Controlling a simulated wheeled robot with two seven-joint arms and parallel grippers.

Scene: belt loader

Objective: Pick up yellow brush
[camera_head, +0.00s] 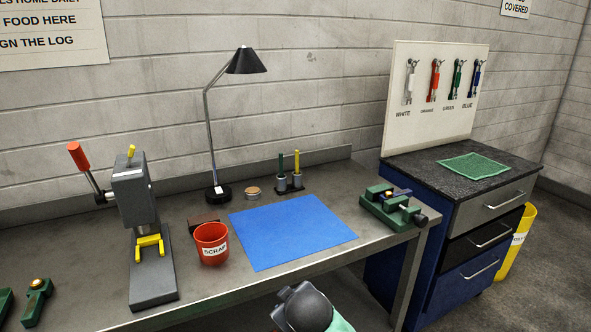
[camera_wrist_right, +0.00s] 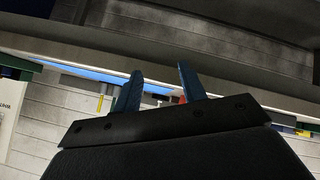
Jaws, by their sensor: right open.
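The yellow brush (camera_head: 297,162) stands upright in a small dark holder (camera_head: 289,188) at the back of the metal bench, beside a green brush (camera_head: 281,164). A thin yellow upright, seemingly the same brush, shows in the right wrist view (camera_wrist_right: 100,103), left of the fingers. My right gripper (camera_wrist_right: 160,85) is open, its two blue fingers apart with nothing held between them. In the head view only part of my right arm shows at the bottom, in front of the bench, well short of the brush. My left gripper is not in view.
A blue mat (camera_head: 292,232) lies in front of the holder. A red scrap bin (camera_head: 212,244), round tin (camera_head: 254,193) and desk lamp (camera_head: 221,192) stand to its left. A green vise (camera_head: 390,208) is at the right bench edge. A press (camera_head: 137,200) stands at left.

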